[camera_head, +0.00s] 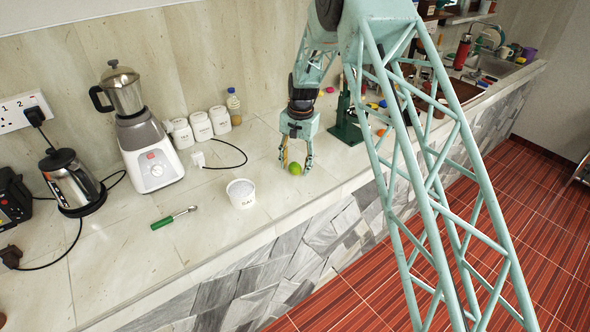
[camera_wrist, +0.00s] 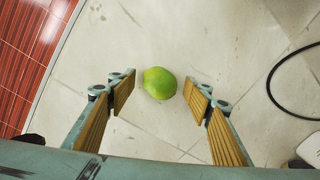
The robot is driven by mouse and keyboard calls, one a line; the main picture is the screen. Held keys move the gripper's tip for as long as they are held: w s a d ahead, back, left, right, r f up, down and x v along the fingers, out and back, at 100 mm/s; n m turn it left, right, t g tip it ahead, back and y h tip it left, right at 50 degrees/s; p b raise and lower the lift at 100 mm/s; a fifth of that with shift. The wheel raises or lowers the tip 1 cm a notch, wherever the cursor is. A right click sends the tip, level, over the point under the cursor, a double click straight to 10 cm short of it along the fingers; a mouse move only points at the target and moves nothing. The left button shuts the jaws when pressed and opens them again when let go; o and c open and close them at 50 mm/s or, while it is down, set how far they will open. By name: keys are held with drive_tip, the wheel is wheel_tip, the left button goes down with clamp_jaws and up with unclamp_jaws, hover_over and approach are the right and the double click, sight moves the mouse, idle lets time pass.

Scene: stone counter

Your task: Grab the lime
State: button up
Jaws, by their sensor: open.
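The lime (camera_head: 295,168) is a small green fruit lying on the stone counter (camera_head: 215,262). In the wrist view the lime (camera_wrist: 160,83) lies between and slightly beyond the two open fingertips, with a gap on both sides. My gripper (camera_head: 297,162) points down at the counter, close to the lime. In the wrist view my gripper (camera_wrist: 160,88) is open and empty, with wood-coloured pads facing each other. It does not appear to touch the lime.
A white tub (camera_head: 241,194) stands left of the lime, with a green-handled tool (camera_head: 173,218) further left. White canisters (camera_head: 201,126) and a black cable (camera_head: 238,148) lie behind. A green stand (camera_head: 346,130) is at the right. The counter's front edge is near.

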sight(295, 163)
idle(0.4)
drive_tip(key=c, duration=1)
drive_tip(key=shift+o, duration=0.2)
drive_tip(key=shift+r, duration=0.1)
drive_tip(key=shift+r, duration=1.55)
drive_tip(key=shift+s+r, duration=0.1)
drive_tip(key=shift+r, duration=0.1)
drive_tip(key=s+d, duration=0.1)
drive_tip(key=s, duration=0.4)
drive_tip(key=s+d+r, duration=0.1)
drive_tip(key=s+d, duration=0.1)
drive_tip(key=s, duration=0.3)
drive_tip(key=s+d, duration=0.2)
drive_tip(key=s, duration=0.3)
drive_tip(key=shift+d+r, duration=0.1)
drive_tip(key=shift+r, duration=0.1)
